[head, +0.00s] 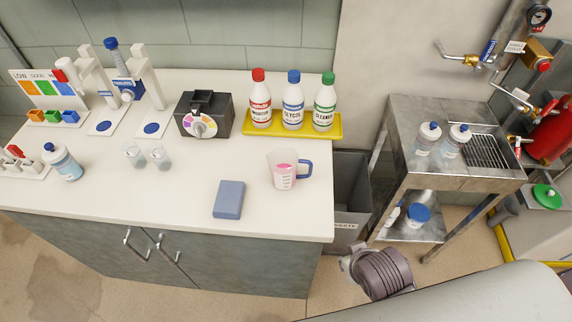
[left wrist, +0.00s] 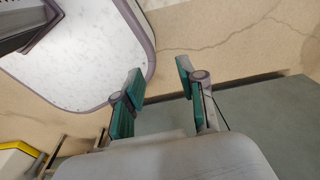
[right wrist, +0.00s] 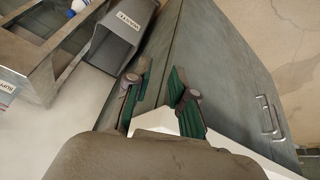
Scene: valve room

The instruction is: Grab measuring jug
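The measuring jug (head: 284,172) stands upright on the white counter in the head view, near its right end. It is pale and translucent, with pink inside, dark markings on its front and a blue handle on its right side. Neither wrist view shows the jug. My left gripper (left wrist: 160,70) is open and empty in the left wrist view, with floor and a grey-green surface beyond it. My right gripper (right wrist: 160,70) is open and empty in the right wrist view, with the cabinet front beyond it. I cannot make out either gripper's fingers in the head view.
A yellow tray (head: 291,124) with three capped bottles stands behind the jug. A blue-grey block (head: 228,199) lies to its front left. Two small beakers (head: 146,156) and a black dial box (head: 204,115) stand farther left. A waste bin (head: 351,200) and metal cart (head: 403,164) are to the right.

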